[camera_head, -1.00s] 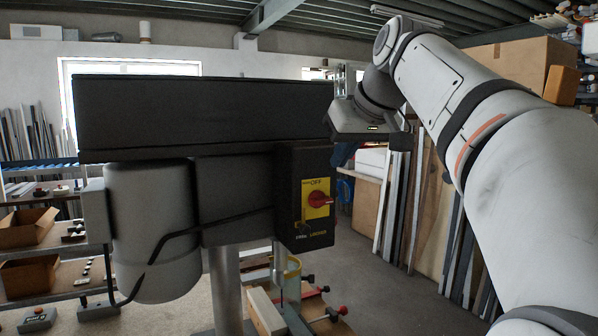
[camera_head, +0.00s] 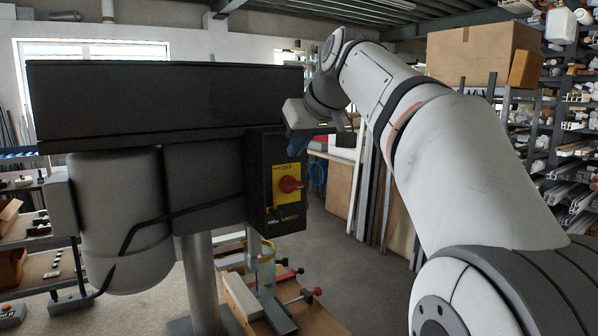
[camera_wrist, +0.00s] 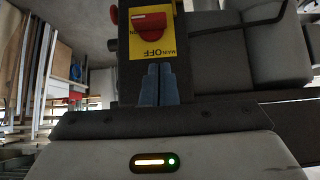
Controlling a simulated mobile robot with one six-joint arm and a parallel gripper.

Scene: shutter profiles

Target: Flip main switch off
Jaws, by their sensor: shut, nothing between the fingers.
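The main switch is a red rotary knob (camera_head: 290,184) on a yellow plate (camera_head: 280,172) marked OFF, on the front of a black control box (camera_head: 257,170). In the wrist view the red knob (camera_wrist: 148,22) and yellow plate (camera_wrist: 137,45) appear upside down at the top, with "MAIN OFF" legible. My gripper (camera_head: 297,147) is above the knob, close to the upper part of the box. Its blue-grey fingertips (camera_wrist: 158,72) are together and empty, pointing toward the plate by the lettering. I cannot tell whether they touch it.
The dark machine head (camera_head: 160,100) extends left of and above the control box, with a grey motor (camera_head: 118,220) beneath. A wooden bench piece with red-handled clamps (camera_head: 312,292) lies below. Leaning boards (camera_head: 375,195) and stocked shelves (camera_head: 570,130) stand behind on the right. Open floor lies between.

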